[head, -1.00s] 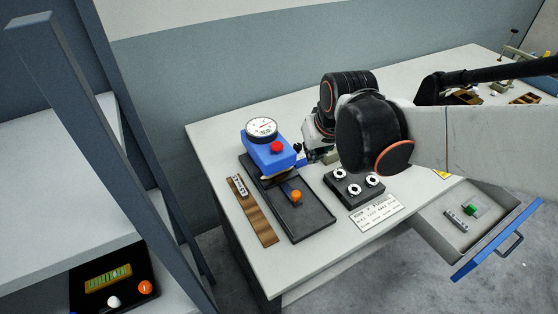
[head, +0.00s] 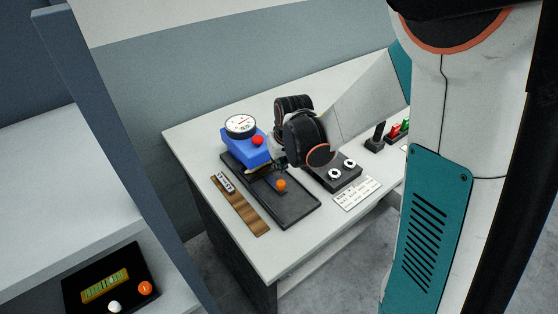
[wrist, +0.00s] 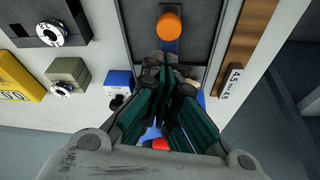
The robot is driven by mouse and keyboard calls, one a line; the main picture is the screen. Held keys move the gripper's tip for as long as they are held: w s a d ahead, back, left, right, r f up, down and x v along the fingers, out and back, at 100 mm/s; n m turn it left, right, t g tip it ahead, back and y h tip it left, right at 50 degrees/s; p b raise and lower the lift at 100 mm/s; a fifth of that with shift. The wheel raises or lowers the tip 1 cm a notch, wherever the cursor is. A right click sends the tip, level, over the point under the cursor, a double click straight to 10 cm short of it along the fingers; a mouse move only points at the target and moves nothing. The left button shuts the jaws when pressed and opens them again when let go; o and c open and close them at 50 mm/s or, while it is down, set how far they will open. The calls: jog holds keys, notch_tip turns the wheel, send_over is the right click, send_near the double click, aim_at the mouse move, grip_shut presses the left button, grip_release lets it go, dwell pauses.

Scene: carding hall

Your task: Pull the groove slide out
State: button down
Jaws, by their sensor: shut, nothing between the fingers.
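The groove slide appears as a narrow strip with an orange knob (head: 281,186), lying in a dark tray-like base (head: 300,207) in front of a blue gauge block (head: 245,150). In the wrist view the orange knob (wrist: 169,26) is at the top, on a bluish strip inside the dark base. My gripper (wrist: 172,65) is shut and empty. Its fingertips are over the base, between the knob and the blue block, apart from the knob. In the head view my wrist hides most of the gripper, just right of the blue block. The fingers cover part of the strip.
A wooden strip with a small label (head: 240,204) lies left of the base. A dark block with white-topped knobs (head: 338,172) and a printed card (head: 357,194) lie to the right. A shelf (head: 60,200) stands at the left. The table's front corner is clear.

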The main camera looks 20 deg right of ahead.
jog(key=b+x, duration=0.1)
jog(key=x, duration=0.4)
jog(key=shift+f, duration=0.2)
jog(key=s+d, duration=0.1)
jog(key=s, duration=0.2)
jog(key=s+d, duration=0.1)
jog(key=s, duration=0.3)
jog(key=s+d+b, duration=0.1)
jog(key=s, duration=0.2)
jog(key=shift+s+d, duration=0.3)
jog(key=shift+s, duration=0.3)
